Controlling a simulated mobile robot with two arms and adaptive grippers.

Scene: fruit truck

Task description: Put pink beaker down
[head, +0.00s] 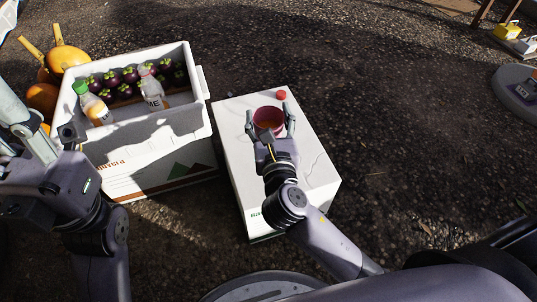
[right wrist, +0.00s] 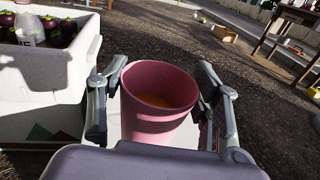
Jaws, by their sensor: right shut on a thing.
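The pink beaker (head: 268,119) is upright between the fingers of my right gripper (head: 270,128), over the white box top (head: 302,165). In the right wrist view the beaker (right wrist: 157,103) shows something orange inside, and the fingers of my right gripper (right wrist: 160,100) are on both its sides. Whether its base touches the box is hidden. My left gripper (head: 62,140) is at the left, in front of the white crate; its fingers are unclear.
The white crate (head: 205,105) holds mangosteens (head: 128,75) and two bottles (head: 152,88). A small red item (head: 281,95) is at the box's far edge. The box top's right side is bare.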

